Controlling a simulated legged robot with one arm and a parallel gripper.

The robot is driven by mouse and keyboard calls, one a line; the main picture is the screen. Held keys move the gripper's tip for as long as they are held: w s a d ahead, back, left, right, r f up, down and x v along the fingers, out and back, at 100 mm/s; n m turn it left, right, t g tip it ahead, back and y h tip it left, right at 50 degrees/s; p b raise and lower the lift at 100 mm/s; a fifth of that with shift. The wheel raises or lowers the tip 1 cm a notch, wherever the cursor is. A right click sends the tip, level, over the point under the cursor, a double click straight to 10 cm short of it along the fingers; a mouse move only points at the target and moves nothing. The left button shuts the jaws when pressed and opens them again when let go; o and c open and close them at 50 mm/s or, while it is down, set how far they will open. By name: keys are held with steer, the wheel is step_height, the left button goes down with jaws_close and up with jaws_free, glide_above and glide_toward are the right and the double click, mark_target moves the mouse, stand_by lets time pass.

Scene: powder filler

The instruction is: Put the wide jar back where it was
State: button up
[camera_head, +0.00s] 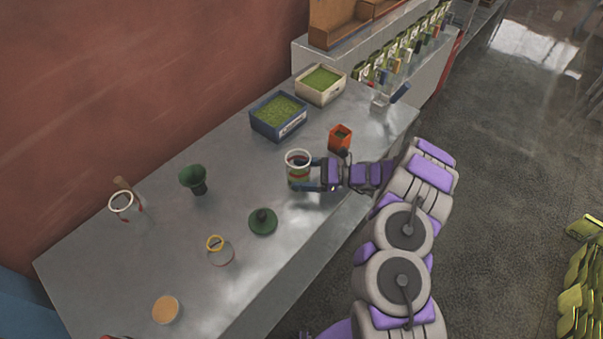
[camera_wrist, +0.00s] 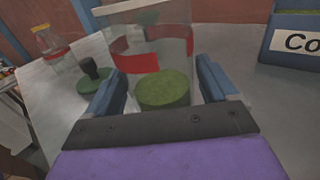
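The wide jar (camera_head: 298,172) is clear, with a pale rim, a red band and green powder low inside. It stands upright near the front edge of the metal counter. My gripper (camera_head: 312,174) reaches it from the right, fingers on either side. In the wrist view the jar (camera_wrist: 160,60) fills the space between the two blue fingers of my gripper (camera_wrist: 163,88), which look closed against its sides. I cannot tell whether its base touches the counter (camera_head: 95,275).
An orange container (camera_head: 340,138) is close behind my gripper. Blue (camera_head: 279,117) and white (camera_head: 320,84) powder bins stand farther back. A green funnel (camera_head: 193,179), dark green stamp-like tool (camera_head: 263,221), yellow-rimmed jar (camera_head: 219,250) and white-rimmed jar (camera_head: 123,205) stand left.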

steer(key=shift+o, duration=0.6)
steer(key=shift+d, duration=0.15)
steer(key=d+p, duration=0.1)
steer(key=d, duration=1)
steer(key=shift+d, duration=0.25)
steer(key=shift+s, duration=0.1)
steer(key=shift+a, duration=0.1)
